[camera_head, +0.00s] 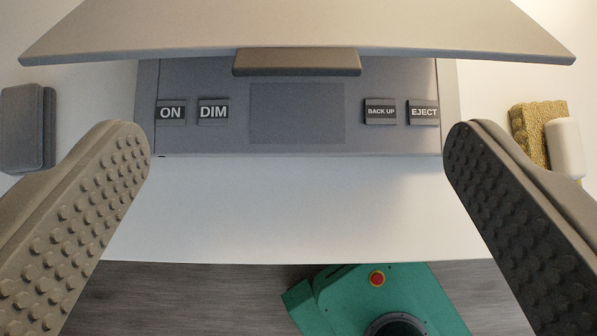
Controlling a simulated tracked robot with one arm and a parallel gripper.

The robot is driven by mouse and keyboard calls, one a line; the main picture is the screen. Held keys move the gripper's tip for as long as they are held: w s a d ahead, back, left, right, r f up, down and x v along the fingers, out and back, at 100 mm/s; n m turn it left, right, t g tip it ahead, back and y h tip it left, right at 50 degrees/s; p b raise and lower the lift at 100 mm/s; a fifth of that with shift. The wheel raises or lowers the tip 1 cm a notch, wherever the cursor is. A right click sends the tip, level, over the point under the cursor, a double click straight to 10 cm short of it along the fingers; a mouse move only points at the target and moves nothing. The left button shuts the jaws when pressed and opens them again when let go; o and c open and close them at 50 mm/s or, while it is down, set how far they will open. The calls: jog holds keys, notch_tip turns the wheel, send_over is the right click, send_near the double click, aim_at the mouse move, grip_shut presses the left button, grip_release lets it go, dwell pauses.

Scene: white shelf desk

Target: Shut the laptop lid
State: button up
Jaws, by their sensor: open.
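The laptop stands on the white desk with its lid (300,28) tilted over the grey base (200,136), apart from it at the front. A brown tab (297,62) sticks out at the middle of the lid's front edge. The base shows a darker pad and keys marked ON, DIM, BACK UP and EJECT. The lid hides the rear of the base. My gripper (297,137) is open and empty, its two studded fingers wide apart at the left and right of the picture. The fingertips appear over the laptop's front corners; I cannot tell their height above it.
A dark grey block (24,128) lies on the desk (290,215) left of the laptop. A yellow sponge-like block (527,135) and a white rounded object (565,147) lie at the right. The desk in front of the laptop is bare up to its front edge, with grey floor (190,300) below.

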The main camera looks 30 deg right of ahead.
jog(key=v, duration=0.4)
jog(key=shift+s+a+r, duration=0.1)
jog(key=shift+s+r, duration=0.05)
jog(key=shift+s, duration=0.05)
